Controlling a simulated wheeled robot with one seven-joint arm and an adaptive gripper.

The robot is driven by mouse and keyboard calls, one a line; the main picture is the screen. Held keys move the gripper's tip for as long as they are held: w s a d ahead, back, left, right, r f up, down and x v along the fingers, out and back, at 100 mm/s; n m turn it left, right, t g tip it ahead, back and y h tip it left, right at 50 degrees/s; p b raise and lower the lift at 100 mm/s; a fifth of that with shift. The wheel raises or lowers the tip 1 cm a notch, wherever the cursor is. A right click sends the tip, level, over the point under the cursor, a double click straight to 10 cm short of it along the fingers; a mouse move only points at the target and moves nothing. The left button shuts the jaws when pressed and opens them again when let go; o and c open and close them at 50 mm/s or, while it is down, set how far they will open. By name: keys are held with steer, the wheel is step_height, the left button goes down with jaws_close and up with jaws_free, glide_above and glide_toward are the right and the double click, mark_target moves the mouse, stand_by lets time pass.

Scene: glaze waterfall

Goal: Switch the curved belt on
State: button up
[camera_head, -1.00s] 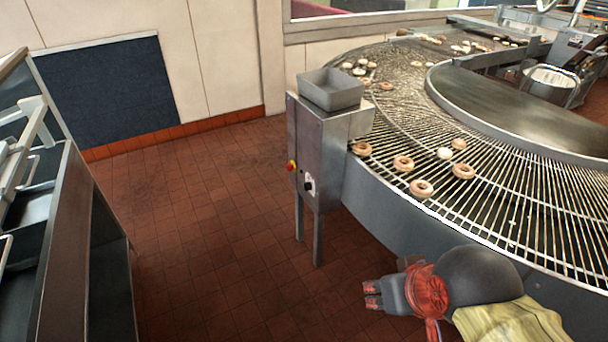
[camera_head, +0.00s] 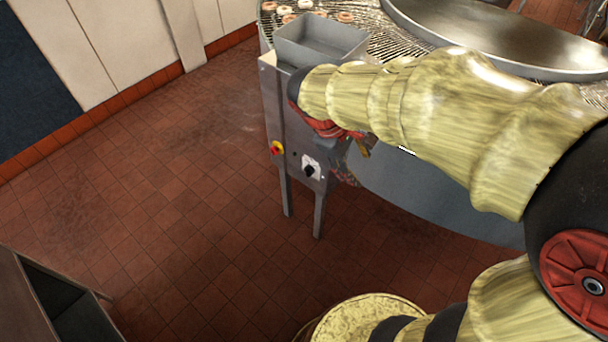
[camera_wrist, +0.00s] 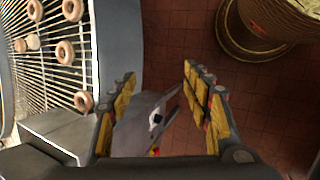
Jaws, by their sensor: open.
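The curved belt (camera_head: 398,45) is a wire conveyor with a steel side, at the top right of the head view. Its steel control box (camera_head: 279,105) stands on legs at the near end. The box front carries a black rotary knob on a white plate (camera_head: 311,168) and a red button on yellow (camera_head: 277,148). In the wrist view the knob (camera_wrist: 156,119) shows between the open fingers of my gripper (camera_wrist: 158,100), some way beyond the tips. In the head view my arm largely hides the gripper, beside the box. The knob's exact setting is too small to read.
A grey tray (camera_head: 322,42) sits on top of the box. Several doughnuts (camera_wrist: 65,52) lie on the belt. A dark steel unit (camera_head: 45,305) stands at the lower left. The red tiled floor (camera_head: 170,200) in front of the box is clear.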

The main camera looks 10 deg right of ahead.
steer(key=w+a+f+n+t+h, duration=0.1)
steer(key=w+a+f+n+h, duration=0.1)
steer(key=w+f+n+h, duration=0.95)
steer(key=n+t+y, duration=0.2)
steer(key=n+t, duration=0.7)
steer(key=n, duration=0.5)
glide_toward(309, 171)
steer(key=shift+w+d+f, duration=0.95)
steer(key=shift+w+d, duration=1.85)
steer(key=shift+d, duration=0.3)
steer(key=c, duration=0.3)
steer(key=c, duration=0.8)
steer(key=shift+c, duration=0.2)
